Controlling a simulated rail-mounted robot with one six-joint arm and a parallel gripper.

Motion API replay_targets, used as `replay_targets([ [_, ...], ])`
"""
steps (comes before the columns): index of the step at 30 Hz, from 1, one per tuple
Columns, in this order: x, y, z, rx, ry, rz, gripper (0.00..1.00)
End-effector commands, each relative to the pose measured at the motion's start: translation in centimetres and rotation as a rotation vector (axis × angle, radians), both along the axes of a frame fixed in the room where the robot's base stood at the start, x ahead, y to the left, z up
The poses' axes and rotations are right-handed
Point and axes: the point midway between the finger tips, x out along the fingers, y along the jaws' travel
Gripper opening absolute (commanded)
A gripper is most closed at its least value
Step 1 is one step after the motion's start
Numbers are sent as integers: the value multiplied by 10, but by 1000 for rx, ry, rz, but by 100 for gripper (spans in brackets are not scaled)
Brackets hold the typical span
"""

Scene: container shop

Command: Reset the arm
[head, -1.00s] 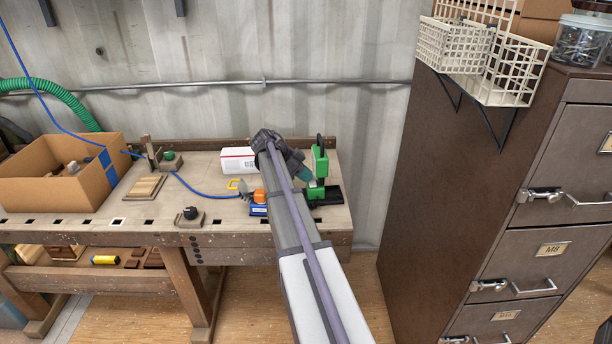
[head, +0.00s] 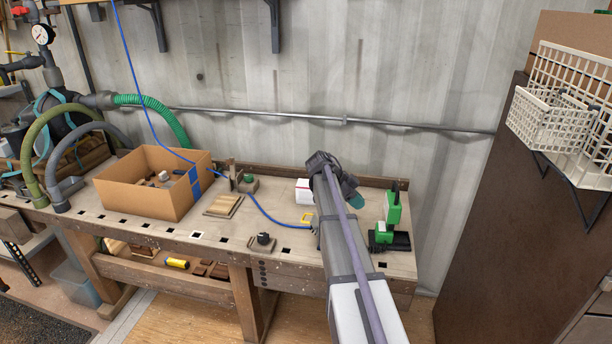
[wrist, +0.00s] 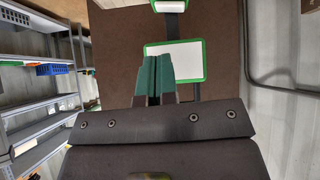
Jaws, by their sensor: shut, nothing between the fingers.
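My arm reaches up over the right part of the workbench (head: 295,235) in the head view. My gripper (head: 350,187) shows there as a small teal tip beyond the dark wrist, small and partly hidden. In the wrist view the two dark green fingers of my gripper (wrist: 153,78) are together, shut and empty. The green device (head: 393,208) with a black base stands on the bench to the right of my gripper, apart from it in the picture.
A brown cabinet (head: 490,220) with a white wire basket (head: 545,128) stands right. The wrist view shows grey shelves (wrist: 35,85) and a green-framed white panel (wrist: 175,62).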

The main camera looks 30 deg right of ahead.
Motion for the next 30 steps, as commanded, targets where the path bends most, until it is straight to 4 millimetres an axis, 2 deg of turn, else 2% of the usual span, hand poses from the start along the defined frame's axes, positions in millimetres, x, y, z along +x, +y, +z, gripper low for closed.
replay_targets([
  [2,0,0,0,12,16,20,0],
  [5,2,2,-3,102,99,154,0],
  [6,-2,8,-7,180,145,253,0],
  [8,-21,29,-16,334,217,460,0],
  [11,-60,112,-28,609,324,967,0],
  [12,-76,150,-30,688,354,1176,0],
  [15,-116,238,-31,805,392,1618,0],
  [18,-153,305,-27,852,389,1895,0],
  [21,-179,346,-23,872,374,1985,0],
  [24,-179,365,-20,870,400,2027,0],
  [30,-177,366,-22,870,403,2029,0],
])
